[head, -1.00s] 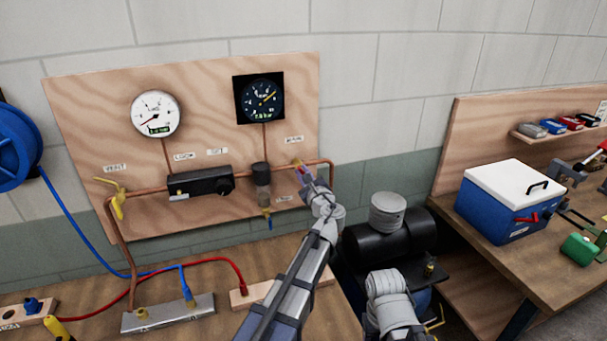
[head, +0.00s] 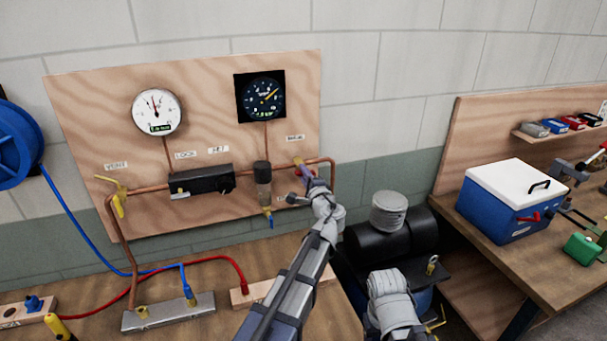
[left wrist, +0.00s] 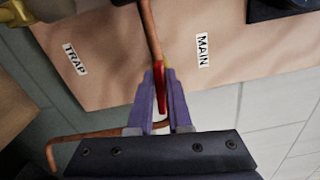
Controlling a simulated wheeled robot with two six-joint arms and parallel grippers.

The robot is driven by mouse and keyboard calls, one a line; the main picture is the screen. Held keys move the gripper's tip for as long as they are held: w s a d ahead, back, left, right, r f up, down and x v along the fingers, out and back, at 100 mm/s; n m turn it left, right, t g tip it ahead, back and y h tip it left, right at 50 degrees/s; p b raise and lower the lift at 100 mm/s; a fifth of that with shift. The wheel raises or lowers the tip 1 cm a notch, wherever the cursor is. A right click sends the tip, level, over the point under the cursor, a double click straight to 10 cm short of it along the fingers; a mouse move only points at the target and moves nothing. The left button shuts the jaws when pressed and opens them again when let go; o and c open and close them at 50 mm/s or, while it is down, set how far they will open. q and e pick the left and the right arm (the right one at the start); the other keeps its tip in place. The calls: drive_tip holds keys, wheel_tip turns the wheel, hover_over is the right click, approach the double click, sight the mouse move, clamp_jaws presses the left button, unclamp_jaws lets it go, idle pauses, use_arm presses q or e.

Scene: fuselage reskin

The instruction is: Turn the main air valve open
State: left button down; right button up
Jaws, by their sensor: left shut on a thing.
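The main air valve's red handle (left wrist: 159,86) shows between my left gripper's fingers in the left wrist view, on the copper pipe beside the MAIN label (left wrist: 202,50). My left gripper (left wrist: 160,100) is shut on this handle. In the head view my left gripper (head: 304,173) is at the right end of the plywood panel (head: 220,90) and hides most of the valve. My right gripper cannot be made out in the head view.
The yellow vent valve (head: 119,198) is at the panel's left. A white gauge (head: 157,112) and a dark gauge (head: 262,97) hang above the regulator block (head: 201,181). A black compressor tank (head: 390,240) stands right of my left arm. The TRAP label (left wrist: 75,59) is nearby.

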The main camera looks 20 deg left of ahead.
use_arm(q)
drive_tip(key=shift+n, duration=0.6)
drive_tip(key=shift+f+n, duration=0.1)
drive_tip(key=shift+n, duration=0.2)
drive_tip(key=c, duration=0.9)
unclamp_jaws()
drive_tip(key=shift+s, duration=0.1)
drive_tip(key=v, duration=0.7)
drive_tip(key=shift+s+d, duration=0.2)
drive_tip(key=shift+s, duration=0.1)
